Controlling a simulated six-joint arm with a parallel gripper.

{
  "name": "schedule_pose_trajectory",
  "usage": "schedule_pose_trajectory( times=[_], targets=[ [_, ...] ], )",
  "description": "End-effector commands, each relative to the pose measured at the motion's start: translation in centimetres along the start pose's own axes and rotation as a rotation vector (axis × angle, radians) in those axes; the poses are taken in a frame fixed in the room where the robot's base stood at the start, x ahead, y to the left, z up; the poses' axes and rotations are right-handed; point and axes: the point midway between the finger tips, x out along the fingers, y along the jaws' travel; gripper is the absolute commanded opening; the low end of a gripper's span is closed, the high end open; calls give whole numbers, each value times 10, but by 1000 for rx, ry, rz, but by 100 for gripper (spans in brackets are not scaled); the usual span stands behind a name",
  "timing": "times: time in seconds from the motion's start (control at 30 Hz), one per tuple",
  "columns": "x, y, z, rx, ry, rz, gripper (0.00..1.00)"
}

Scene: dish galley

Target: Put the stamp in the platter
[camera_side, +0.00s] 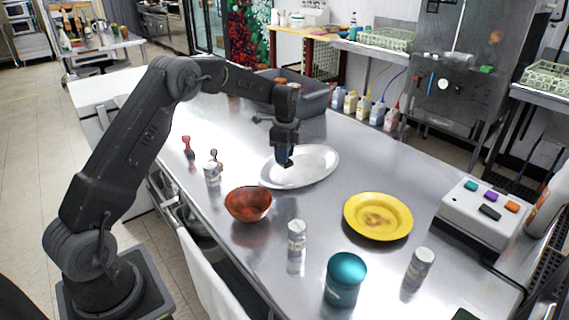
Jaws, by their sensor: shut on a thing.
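My gripper (285,150) points down above the silver oval platter (318,160). It is shut on a small dark blue and black thing, which looks like the stamp (286,161). The fingers hide part of the stamp. Its lower end is over the platter's left-middle part; I cannot tell whether it touches the surface. The platter lies flat on the steel counter and shows nothing else on it.
A yellow plate (378,217), a red-brown bowl (248,204), a teal canister (344,279) and several small white cans stand nearer. A red-handled item (188,147) is to the left. A grey bin (310,97) stands behind. A button box (484,213) is at right.

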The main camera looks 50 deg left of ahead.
Motion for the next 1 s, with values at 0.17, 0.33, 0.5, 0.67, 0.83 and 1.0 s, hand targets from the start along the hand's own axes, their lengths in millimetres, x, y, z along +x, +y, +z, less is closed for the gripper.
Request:
schedule_pose_trajectory(
  times=[0.17, 0.33, 0.5, 0.67, 0.83, 1.0],
  targets=[
    [26, 0, 0, 0, 0, 4, 11],
    [35, -1, 0, 0, 0, 0, 11],
    [35, -1, 0, 1, 0, 0, 11],
    [38, -1, 0, 1, 0, 1, 38],
    [38, -1, 0, 1, 0, 1, 54],
    [38, -1, 0, 1, 0, 1, 60]
  ],
)
